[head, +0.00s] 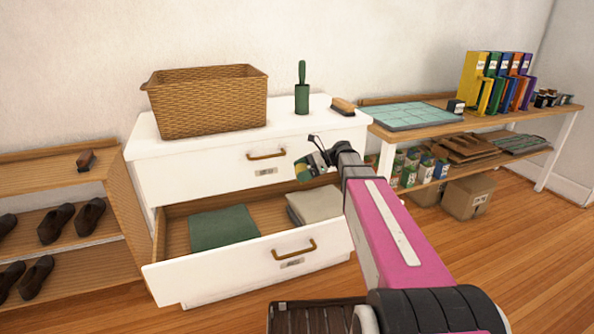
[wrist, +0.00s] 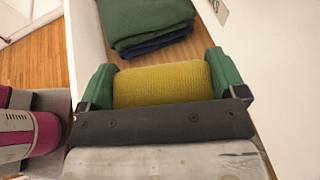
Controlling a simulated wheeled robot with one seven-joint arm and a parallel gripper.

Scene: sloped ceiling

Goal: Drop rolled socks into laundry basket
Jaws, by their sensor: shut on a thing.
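The rolled socks (wrist: 158,85) are a yellow, ribbed roll. My gripper (wrist: 162,82) is shut on them, with a green finger at each end of the roll. In the head view my gripper (head: 309,168) is in front of the dresser, over the right part of the open lower drawer, and the arm hides part of that area. Only a small part of the socks shows there. The wicker laundry basket (head: 207,101) stands upright on the left of the white dresser top, higher than my gripper and to its left. Its inside bottom is hidden.
The open drawer (head: 225,263) holds a folded green cloth (head: 222,227) and a folded beige cloth (head: 314,204). A green brush holder (head: 302,99) and a small brush (head: 343,106) stand right of the basket. A shoe rack (head: 110,195) is left, a shelf table (head: 455,125) right.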

